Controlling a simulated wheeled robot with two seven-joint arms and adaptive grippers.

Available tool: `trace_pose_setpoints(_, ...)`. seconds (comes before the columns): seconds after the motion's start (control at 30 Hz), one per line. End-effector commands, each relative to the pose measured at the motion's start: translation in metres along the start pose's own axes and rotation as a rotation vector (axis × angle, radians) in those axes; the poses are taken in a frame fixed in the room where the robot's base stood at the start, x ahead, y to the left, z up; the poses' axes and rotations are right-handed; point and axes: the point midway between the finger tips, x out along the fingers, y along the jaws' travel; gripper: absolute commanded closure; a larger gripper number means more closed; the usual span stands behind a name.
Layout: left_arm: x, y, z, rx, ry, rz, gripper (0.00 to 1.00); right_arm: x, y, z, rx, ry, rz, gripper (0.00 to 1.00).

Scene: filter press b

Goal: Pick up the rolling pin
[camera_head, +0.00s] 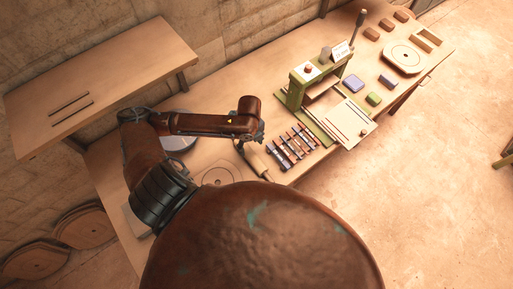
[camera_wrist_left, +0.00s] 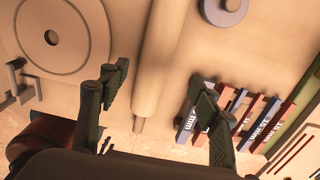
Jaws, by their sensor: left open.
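The rolling pin (camera_head: 256,162) is a pale wooden cylinder lying on the workbench, next to a row of dark and reddish labelled bars. In the left wrist view the rolling pin (camera_wrist_left: 158,55) runs upright through the middle, with its thin handle at the lower end. My left gripper (camera_head: 250,141) is above the rolling pin and hides part of it in the head view. In the left wrist view my left gripper (camera_wrist_left: 160,82) is open, with one finger on each side of the pin and nothing held. My right gripper is not in view.
The labelled bars (camera_head: 293,147) lie close to the right of the pin. A round-marked wooden plate (camera_wrist_left: 58,37) lies to its left. A green press (camera_head: 296,92) stands beyond the bars. Small blocks and a wooden tray (camera_head: 427,39) sit at the bench's far end.

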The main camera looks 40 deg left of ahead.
Motion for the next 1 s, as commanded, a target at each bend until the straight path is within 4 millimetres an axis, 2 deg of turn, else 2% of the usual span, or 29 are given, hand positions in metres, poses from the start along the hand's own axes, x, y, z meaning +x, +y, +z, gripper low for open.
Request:
trace_pose_setpoints(0.1,0.014,0.002,-0.001,-0.002,0.003,0.003,0.42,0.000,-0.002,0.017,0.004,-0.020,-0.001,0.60)
trace_pose_setpoints(0.23,0.027,0.003,-0.001,-0.004,0.002,0.003,0.42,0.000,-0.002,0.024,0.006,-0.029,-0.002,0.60)
trace_pose_setpoints(0.37,0.044,0.006,-0.002,-0.005,0.004,0.004,0.42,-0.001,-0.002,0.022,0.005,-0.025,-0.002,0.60)
trace_pose_setpoints(0.57,0.070,0.006,-0.002,-0.004,0.000,0.002,0.42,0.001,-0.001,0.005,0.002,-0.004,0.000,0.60)
trace_pose_setpoints(0.87,0.074,0.006,-0.002,-0.003,-0.001,0.000,0.42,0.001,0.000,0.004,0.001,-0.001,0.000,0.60)
trace_pose_setpoints(1.0,0.074,0.006,-0.002,-0.003,-0.001,0.001,0.52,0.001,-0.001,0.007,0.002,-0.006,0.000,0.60)
